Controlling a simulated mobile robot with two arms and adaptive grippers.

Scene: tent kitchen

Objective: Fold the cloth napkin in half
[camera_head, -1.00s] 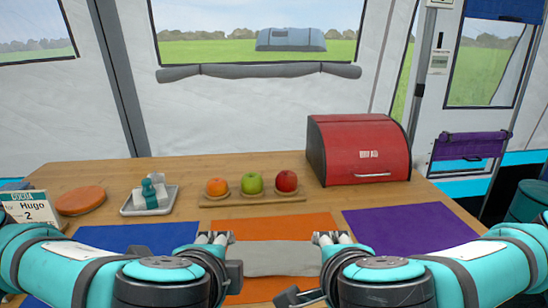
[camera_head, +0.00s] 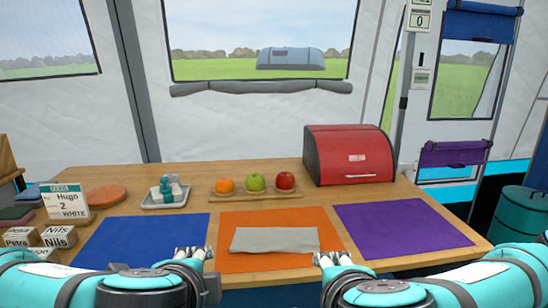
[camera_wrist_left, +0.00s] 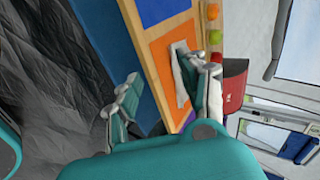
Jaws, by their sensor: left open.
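The grey cloth napkin (camera_head: 274,240) lies as a flat, wide strip on the orange mat (camera_head: 268,219). Its near edge looks slightly thick, but I cannot make out the layers. In the left wrist view the napkin (camera_wrist_left: 182,75) shows partly behind a finger. My left gripper (camera_head: 194,253) is open and empty, to the left of the napkin and apart from it, near the table's front edge. Its spread fingers show in the left wrist view (camera_wrist_left: 165,98). My right gripper (camera_head: 331,259) is just right of the napkin's near right corner, with its fingertips apart and nothing seen between them.
A blue mat (camera_head: 142,240) lies left and a purple mat (camera_head: 402,224) right, both bare. Name cards (camera_head: 59,237) stand at left.

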